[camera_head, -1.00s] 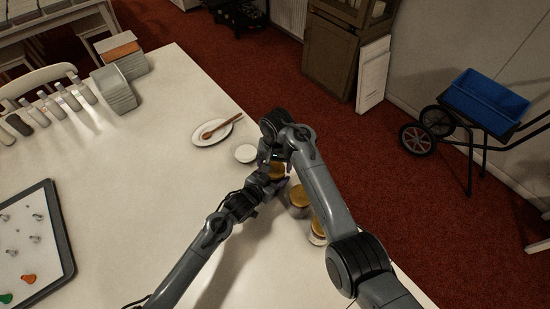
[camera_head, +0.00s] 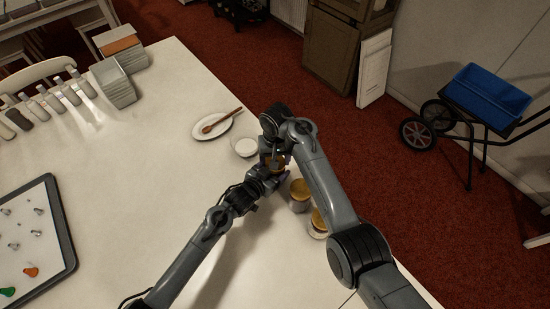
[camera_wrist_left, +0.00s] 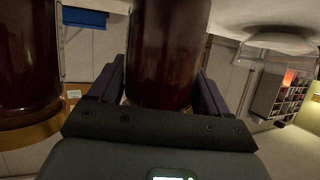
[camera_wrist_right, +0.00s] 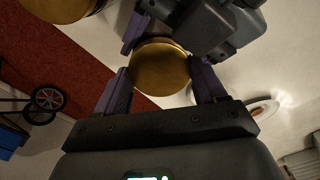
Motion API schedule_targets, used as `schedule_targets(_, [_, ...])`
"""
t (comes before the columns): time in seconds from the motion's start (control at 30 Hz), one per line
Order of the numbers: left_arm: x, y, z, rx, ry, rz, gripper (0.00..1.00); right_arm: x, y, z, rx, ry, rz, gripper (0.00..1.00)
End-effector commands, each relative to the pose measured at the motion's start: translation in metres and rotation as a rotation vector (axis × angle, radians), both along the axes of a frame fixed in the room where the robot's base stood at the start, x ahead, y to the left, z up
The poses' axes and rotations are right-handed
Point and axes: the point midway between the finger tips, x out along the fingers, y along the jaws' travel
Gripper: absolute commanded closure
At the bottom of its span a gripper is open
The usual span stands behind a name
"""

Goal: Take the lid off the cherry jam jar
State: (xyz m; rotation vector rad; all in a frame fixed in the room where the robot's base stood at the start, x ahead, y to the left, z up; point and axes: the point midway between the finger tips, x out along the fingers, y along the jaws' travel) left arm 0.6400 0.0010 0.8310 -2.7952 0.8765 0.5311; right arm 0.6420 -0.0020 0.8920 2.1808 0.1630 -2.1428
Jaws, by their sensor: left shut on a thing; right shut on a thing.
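A jar of dark red jam (camera_wrist_left: 165,50) stands between the fingers of my left gripper (camera_wrist_left: 165,95), which is shut on its body. The left gripper also shows in the head view (camera_head: 268,177). The jar's gold lid (camera_wrist_right: 160,66) lies between the fingers of my right gripper (camera_wrist_right: 160,82), which is shut on it. The right gripper comes from above in the head view (camera_head: 274,157). A sliver of gold shows at the jar's end in the left wrist view. I cannot tell whether lid and jar have parted. The arms hide most of the jar in the head view.
Two more gold-lidded jars, a nearer one (camera_head: 318,222) and a farther one (camera_head: 300,195), stand close to the right. A small white dish (camera_head: 245,147) and a plate (camera_head: 200,133) with a wooden spoon (camera_head: 222,121) lie behind. The table's left middle is clear.

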Motion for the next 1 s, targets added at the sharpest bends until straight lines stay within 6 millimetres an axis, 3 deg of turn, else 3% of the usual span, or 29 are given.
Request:
schedule_targets(0.27, [-0.001, 0.002, -0.006, 0.008, 0.009, 0.002, 1.0, 0.0, 0.0, 0.0, 0.0, -0.001, 0.03, 0.66])
schedule_targets(0.3, [-0.001, 0.002, -0.006, 0.008, 0.009, 0.002, 1.0, 0.0, 0.0, 0.0, 0.0, -0.001, 0.03, 0.27])
schedule_targets(0.47, [-0.001, 0.002, -0.006, 0.008, 0.009, 0.002, 1.0, 0.0, 0.0, 0.0, 0.0, -0.001, 0.029, 0.04])
schedule_targets(0.77, [-0.002, 0.002, -0.006, 0.009, 0.008, 0.001, 1.0, 0.0, 0.001, 0.002, 0.002, -0.001, 0.03, 0.04])
schedule_targets(1.0, [-0.002, 0.001, -0.006, 0.008, 0.01, 0.0, 1.0, -0.001, 0.003, 0.029, 0.004, -0.004, 0.032, 0.04])
